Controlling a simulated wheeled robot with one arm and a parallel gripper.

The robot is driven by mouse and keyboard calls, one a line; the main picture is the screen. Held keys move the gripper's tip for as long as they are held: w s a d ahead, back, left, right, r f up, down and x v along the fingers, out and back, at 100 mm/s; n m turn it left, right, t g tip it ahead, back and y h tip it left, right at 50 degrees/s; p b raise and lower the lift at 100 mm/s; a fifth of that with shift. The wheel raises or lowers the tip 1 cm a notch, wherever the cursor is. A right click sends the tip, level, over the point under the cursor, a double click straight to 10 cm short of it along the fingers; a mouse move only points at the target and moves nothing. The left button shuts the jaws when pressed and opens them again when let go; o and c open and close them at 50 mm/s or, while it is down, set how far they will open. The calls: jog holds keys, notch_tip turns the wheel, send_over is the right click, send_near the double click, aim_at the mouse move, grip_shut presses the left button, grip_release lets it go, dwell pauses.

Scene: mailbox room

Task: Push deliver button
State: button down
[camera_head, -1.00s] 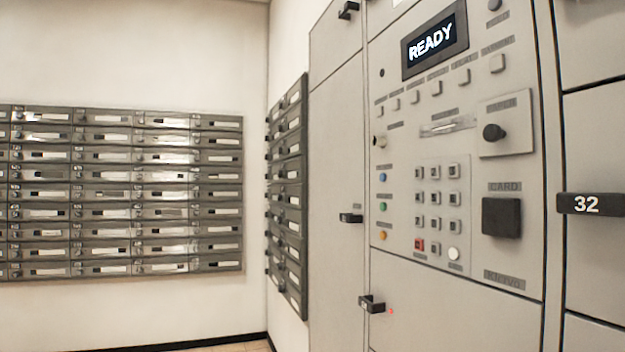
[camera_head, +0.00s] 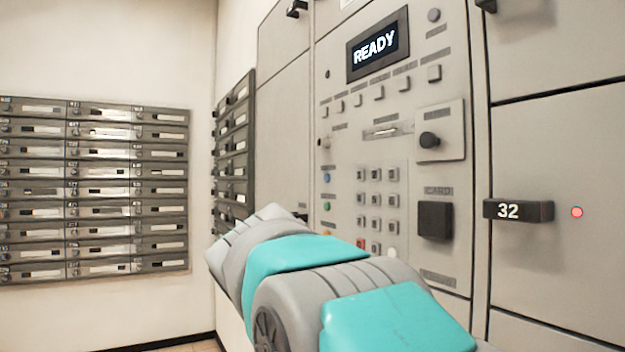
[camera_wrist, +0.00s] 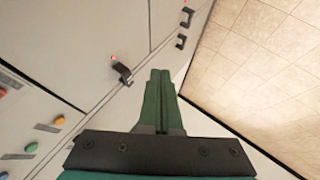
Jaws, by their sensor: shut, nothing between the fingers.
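A light grey control panel (camera_head: 400,165) has a screen (camera_head: 376,44) that reads READY. Below the screen is a row of small square buttons (camera_head: 378,92) with labels too blurred to read. A blue button (camera_head: 326,178) and a green button (camera_head: 326,206) sit at its left edge, beside a keypad (camera_head: 376,200). I cannot tell which button is the deliver button. In the wrist view, an orange button (camera_wrist: 59,121) and the green button (camera_wrist: 31,148) show at the left. My gripper (camera_wrist: 160,73) is shut and empty, apart from the buttons. In the head view my arm hides the lower panel.
A locker handle marked 32 (camera_head: 518,210) sticks out right of the panel, with a red light (camera_head: 577,212) beside it. Mailboxes (camera_head: 95,190) cover the left wall. In the wrist view, a dark handle (camera_wrist: 121,73) lies left of my fingers and open tiled floor (camera_wrist: 262,70) at right.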

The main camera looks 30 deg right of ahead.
aim_at(327, 178)
jog(key=w+r+t+h, duration=0.1)
jog(key=w+r, duration=0.3)
jog(key=r, duration=0.5)
jog(key=w+d+r+t+h, duration=0.1)
jog(key=w+r+t+h, duration=0.1)
jog(key=w+r, duration=0.3)
jog(key=w+d+r+t+h+p, duration=0.1)
jog(key=w+r, duration=0.4)
jog(key=r, duration=0.9)
jog(key=shift+d+t+h, duration=0.25)
jog(key=shift+t+h, duration=0.45)
jog(key=shift+t, duration=0.4)
jog(key=shift+d, duration=0.1)
jog(key=d+p, duration=0.1)
jog(key=d, duration=0.7)
jog(key=shift+w+d+p, duration=0.15)
jog(key=shift+d+p, duration=0.2)
jog(key=shift+p, duration=0.05)
jog(key=shift+d, duration=0.4)
